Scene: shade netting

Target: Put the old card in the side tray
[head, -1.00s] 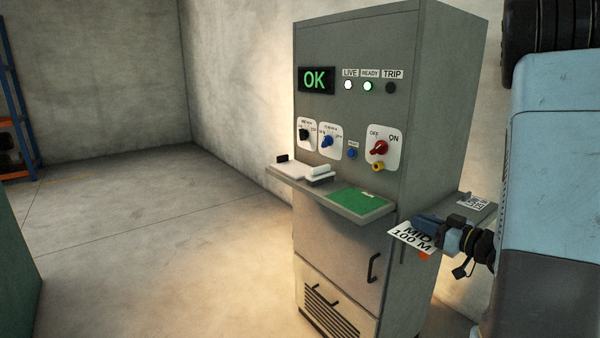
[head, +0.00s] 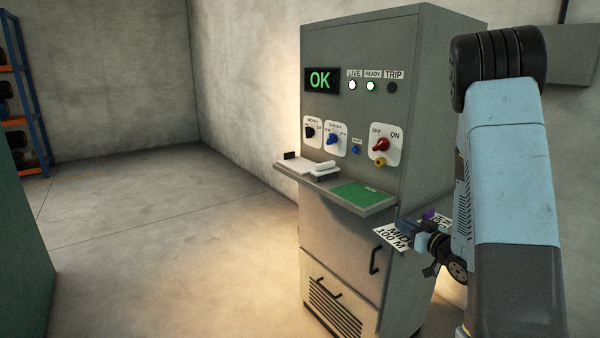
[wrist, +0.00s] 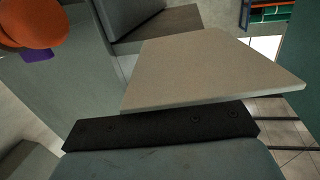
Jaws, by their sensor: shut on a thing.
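The old card (head: 391,238), white with black "MID 100 M" print, is in my gripper (head: 408,231) at the right of the cabinet. My gripper is shut on one edge, and the card sticks out to the left. In the wrist view the card is a plain beige plate (wrist: 215,70) above a dark finger pad (wrist: 160,128). The side tray (head: 441,219) is on the cabinet's right side, just behind my gripper. Only a small part with a printed label shows; my arm hides the rest. I cannot tell whether card and tray touch.
The grey cabinet (head: 345,225) has an "OK" display (head: 320,79), switches and a front shelf with a green mat (head: 362,195). A small purple thing (head: 429,214) is beside my gripper. An orange rounded thing (wrist: 35,22) shows in the wrist view. Open floor lies left.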

